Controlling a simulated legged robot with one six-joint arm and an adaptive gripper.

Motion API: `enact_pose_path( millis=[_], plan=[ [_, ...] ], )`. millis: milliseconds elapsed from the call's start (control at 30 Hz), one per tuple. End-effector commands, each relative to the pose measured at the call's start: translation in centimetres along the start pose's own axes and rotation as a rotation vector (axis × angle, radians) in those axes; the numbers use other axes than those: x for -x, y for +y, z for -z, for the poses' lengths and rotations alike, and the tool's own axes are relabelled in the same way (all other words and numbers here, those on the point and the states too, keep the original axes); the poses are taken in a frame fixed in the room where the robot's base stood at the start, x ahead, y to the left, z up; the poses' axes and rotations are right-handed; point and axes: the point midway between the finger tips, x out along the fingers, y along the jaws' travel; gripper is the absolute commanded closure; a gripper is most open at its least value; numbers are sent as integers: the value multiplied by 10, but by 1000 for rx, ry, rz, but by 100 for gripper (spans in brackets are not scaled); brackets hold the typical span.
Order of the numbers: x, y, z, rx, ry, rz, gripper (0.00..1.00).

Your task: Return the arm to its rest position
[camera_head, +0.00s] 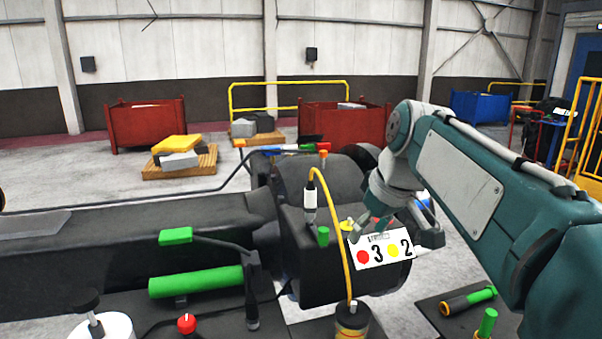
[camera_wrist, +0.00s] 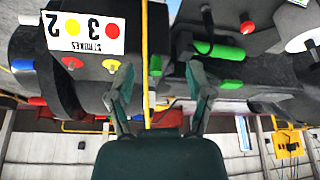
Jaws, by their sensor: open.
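My teal arm (camera_head: 470,175) reaches in from the right in the head view and bends down at its elbow. My gripper (camera_head: 394,232) hangs at its end, in front of a large dark machine (camera_head: 325,255), close to a white sign (camera_head: 384,250) with a red dot, a 3, a yellow dot and a 2. In the wrist view, my gripper (camera_wrist: 160,95) has its two fingers spread apart with nothing held between them. The sign (camera_wrist: 85,32) appears upside down there, to the left of the fingers. I cannot tell whether a finger touches it.
A yellow cable (camera_head: 343,235) arches beside the gripper. A green cylinder (camera_head: 195,282), a red knob (camera_head: 186,323) and other controls sit at the front. Red bins (camera_head: 345,122), a blue bin (camera_head: 481,107) and loaded pallets stand farther back. Open floor (camera_head: 60,170) lies behind the machine.

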Motion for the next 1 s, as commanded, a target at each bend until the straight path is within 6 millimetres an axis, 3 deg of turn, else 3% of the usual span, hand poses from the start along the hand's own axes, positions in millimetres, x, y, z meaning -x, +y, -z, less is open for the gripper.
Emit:
enact_pose_path(
  millis=[33,267,600,733,933,1000],
  plan=[
    [1,-7,-18,-38,4,-19,33],
    [-13,-30,-96,-216,29,-103,33],
    [-61,-63,-211,-436,84,-201,33],
    [-73,-68,-232,-476,98,-217,33],
    [-77,-70,-237,-487,100,-220,33],
    [-77,-70,-236,-487,99,-220,43]
  ],
)
